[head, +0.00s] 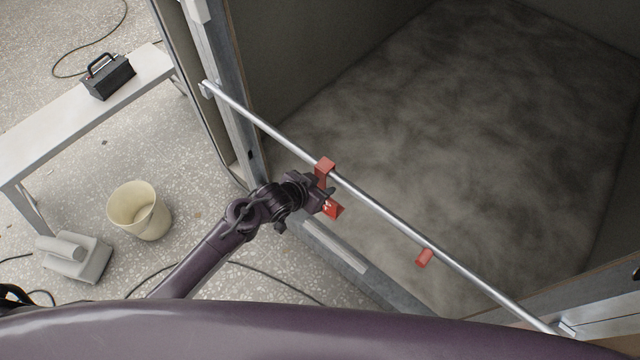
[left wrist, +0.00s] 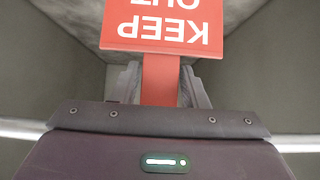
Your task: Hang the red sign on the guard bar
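The silver guard bar (head: 385,212) runs diagonally across the opening of the pod in the head view. My left gripper (head: 326,193) is beside the bar, on its near side, shut on the stem of the red sign (head: 333,209). The sign's red hook end (head: 325,164) overlaps the bar from above; I cannot tell whether it rests on it. In the left wrist view the sign (left wrist: 163,27) shows white upside-down letters reading KEEP OUT, and its stem is between the fingers (left wrist: 162,88). My right gripper is not in view.
A small red piece (head: 424,257) is at the bar farther right. A white bench (head: 60,115) with a black toolbox (head: 108,76), a cream bucket (head: 139,211) and a grey device (head: 75,258) stand left. Cables lie on the floor. The pod floor (head: 450,120) is clear.

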